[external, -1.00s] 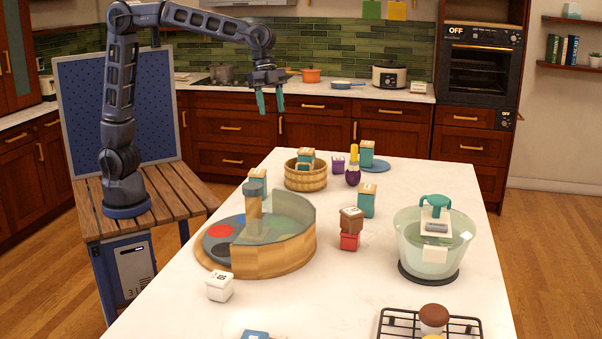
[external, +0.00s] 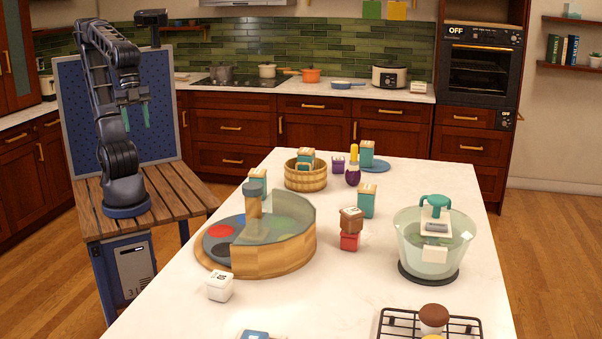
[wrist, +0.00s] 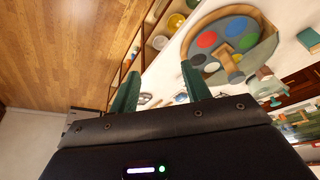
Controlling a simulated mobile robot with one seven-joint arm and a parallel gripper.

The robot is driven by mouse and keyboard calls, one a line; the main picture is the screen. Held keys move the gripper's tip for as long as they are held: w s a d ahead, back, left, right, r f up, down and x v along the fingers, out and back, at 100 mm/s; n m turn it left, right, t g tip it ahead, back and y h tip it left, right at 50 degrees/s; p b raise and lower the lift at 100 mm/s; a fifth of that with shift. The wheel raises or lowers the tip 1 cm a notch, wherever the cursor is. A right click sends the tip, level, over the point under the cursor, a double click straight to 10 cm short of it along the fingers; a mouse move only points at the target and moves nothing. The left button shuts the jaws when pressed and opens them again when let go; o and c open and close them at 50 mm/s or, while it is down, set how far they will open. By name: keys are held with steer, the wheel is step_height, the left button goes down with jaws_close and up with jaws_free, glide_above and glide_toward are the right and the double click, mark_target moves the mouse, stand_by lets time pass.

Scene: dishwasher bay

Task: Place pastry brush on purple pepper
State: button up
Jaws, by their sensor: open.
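A dark purple rounded thing, which looks like the purple pepper (external: 352,177), stands toward the back of the white counter. An upright thing with a yellow top, perhaps the pastry brush (external: 354,157), rises directly above it and seems to touch it. It is too small to tell whether it rests on the pepper or stands behind it. My gripper (external: 136,117) is open and empty, with its green fingers pointing down, far left of the pepper above the wooden stand. Its spread fingers also show in the wrist view (wrist: 160,72). I cannot make out brush or pepper in the wrist view.
A round wooden tray (external: 275,263) with a curved wall stands at the counter's left edge. A clear bowl (external: 433,258) stands right, a black rack (external: 400,322) in front.

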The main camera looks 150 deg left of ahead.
steer(key=s+d+f, duration=0.3)
steer(key=s+f, duration=0.1)
steer(key=s, duration=0.2)
steer(key=shift+s+d+f, duration=0.15)
steer(key=shift+s+d, duration=0.05)
steer(key=shift+d, duration=0.1)
stand_by(0.9)
